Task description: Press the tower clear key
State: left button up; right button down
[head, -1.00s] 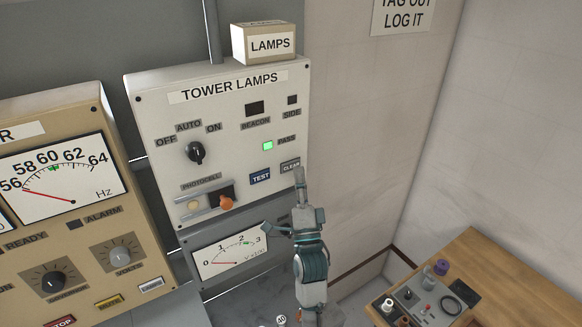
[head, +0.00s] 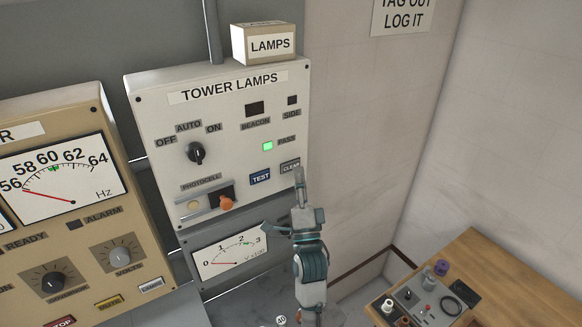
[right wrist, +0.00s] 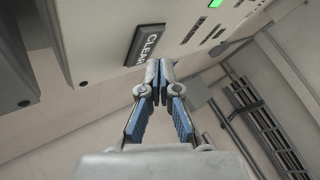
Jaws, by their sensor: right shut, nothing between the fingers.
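The grey CLEAR key (head: 290,166) is at the lower right of the white TOWER LAMPS panel (head: 230,125), right of the blue TEST key (head: 260,177). My right gripper (head: 299,172) is shut and empty, its tips at the lower right edge of the CLEAR key. In the right wrist view the CLEAR key (right wrist: 146,44) stands just beyond the shut fingertips (right wrist: 158,66). I cannot tell whether the tips touch it. The green PASS lamp (head: 267,146) is lit. My left gripper is not in view.
A rotary OFF-AUTO-ON switch (head: 195,152) and a photocell slider with an orange knob (head: 226,203) are on the same panel. A meter (head: 230,254) sits below. A wooden bench (head: 485,262) with small parts is at the lower right.

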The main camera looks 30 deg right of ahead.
jog(key=shift+w, duration=0.1)
dwell(0.4)
jog(key=shift+w+r+h, duration=0.1)
jog(key=shift+w+h, duration=0.15)
jog(key=shift+h, duration=0.05)
jog(key=shift+w, duration=0.35)
dwell(0.5)
jog(key=shift+s, duration=0.15)
jog(key=shift+s+p, duration=0.4)
jog(key=shift+s, duration=0.25)
jog(key=s, duration=0.2)
jog(key=s+p, duration=0.1)
jog(key=s, duration=0.2)
jog(key=shift+d, duration=0.2)
